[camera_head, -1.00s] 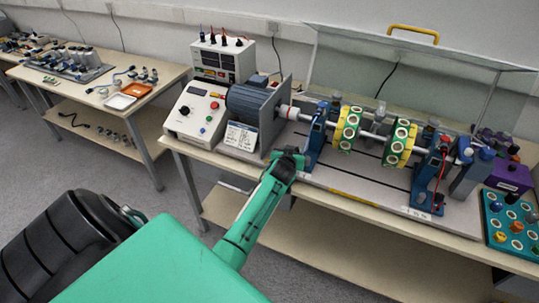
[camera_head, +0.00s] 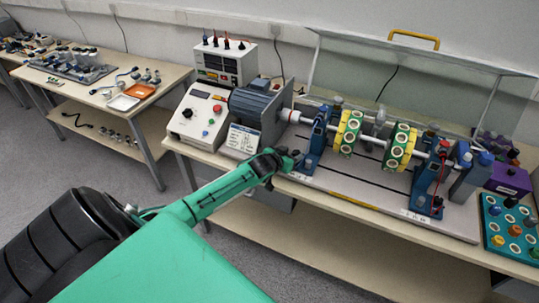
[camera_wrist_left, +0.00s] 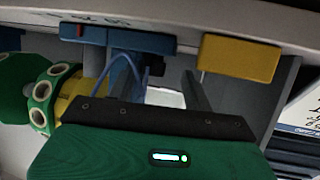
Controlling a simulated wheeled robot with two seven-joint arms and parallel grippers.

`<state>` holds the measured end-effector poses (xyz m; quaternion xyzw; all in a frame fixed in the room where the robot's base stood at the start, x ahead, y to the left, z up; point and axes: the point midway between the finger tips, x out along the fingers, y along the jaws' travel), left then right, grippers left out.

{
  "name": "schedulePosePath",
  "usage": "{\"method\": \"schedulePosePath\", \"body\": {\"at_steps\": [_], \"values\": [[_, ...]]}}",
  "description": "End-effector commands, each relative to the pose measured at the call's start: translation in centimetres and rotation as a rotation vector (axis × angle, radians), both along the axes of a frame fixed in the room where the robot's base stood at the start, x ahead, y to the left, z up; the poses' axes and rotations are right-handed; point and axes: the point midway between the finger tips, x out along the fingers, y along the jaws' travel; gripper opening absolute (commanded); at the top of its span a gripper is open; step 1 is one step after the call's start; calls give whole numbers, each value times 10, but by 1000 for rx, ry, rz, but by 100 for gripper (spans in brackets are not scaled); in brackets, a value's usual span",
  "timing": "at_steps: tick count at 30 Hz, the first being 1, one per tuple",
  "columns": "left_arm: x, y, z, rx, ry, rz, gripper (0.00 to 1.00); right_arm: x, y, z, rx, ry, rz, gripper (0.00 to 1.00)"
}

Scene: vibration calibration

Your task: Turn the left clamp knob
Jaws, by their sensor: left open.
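The left blue bearing stand (camera_head: 317,138) holds the shaft at the left end of the rotor rig. It also shows in the left wrist view (camera_wrist_left: 124,68), partly behind a finger. I cannot make out the left clamp knob clearly; the area at the foot of this stand is partly hidden by my gripper. My left gripper (camera_head: 290,160) is close in front of the foot of the stand, to its left. In the left wrist view its two dark fingers (camera_wrist_left: 163,88) are spread apart, with no object seen gripped between them. My right gripper is not in view.
The right bearing stand (camera_head: 430,178) and two green-yellow discs (camera_head: 348,131) are to the right. A motor (camera_head: 262,104) and control box (camera_head: 198,115) stand left. A raised clear cover (camera_head: 400,65) is behind. A yellow block (camera_wrist_left: 240,57) shows in the wrist view.

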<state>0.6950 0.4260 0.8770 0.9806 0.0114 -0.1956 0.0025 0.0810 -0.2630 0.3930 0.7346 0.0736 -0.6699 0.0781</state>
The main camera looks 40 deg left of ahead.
Motion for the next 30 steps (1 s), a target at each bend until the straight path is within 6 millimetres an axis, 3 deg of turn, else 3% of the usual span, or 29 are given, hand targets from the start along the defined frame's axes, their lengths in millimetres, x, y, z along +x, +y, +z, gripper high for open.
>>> {"method": "schedulePosePath", "body": {"at_steps": [18,24,30], "values": [[-99,-3,39,0,0,1,51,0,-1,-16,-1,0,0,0],[-119,-3,49,1,-1,2,51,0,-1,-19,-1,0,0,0],[-127,-3,53,1,0,3,51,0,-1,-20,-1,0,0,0]]}}
